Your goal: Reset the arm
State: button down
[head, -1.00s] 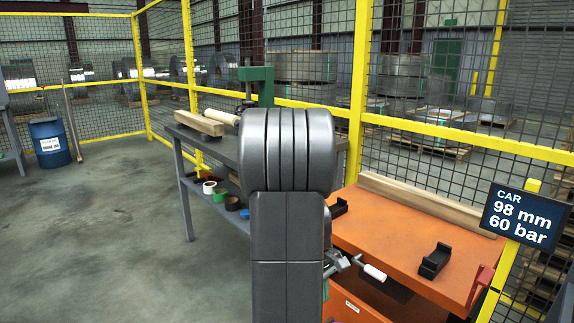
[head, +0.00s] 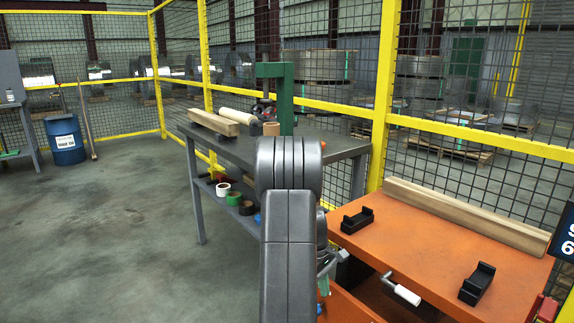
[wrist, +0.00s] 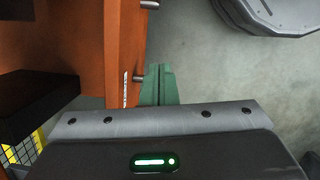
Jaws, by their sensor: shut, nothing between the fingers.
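My gripper (wrist: 155,120) fills the bottom of the wrist view, a grey bolted edge with a dark housing and a lit green light. It is shut and empty.
The orange cart (head: 420,235) bears two black brackets (head: 357,220) and a wooden beam (head: 465,215). A grey workbench (head: 345,146) with a green press (head: 274,70) stands behind my arm. A blue drum (head: 65,140) is far left. Open floor lies left; yellow mesh fencing closes the back.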

jog(key=s+b+x, duration=0.1)
jog(key=b+x, duration=0.1)
jog(key=x, duration=0.6)
jog(key=shift+t+y, duration=0.5)
jog(key=shift+t, duration=0.1)
jog(key=shift+s+d+p, duration=0.45)
jog(key=shift+s+d, duration=2.9)
jog(key=shift+d, duration=0.05)
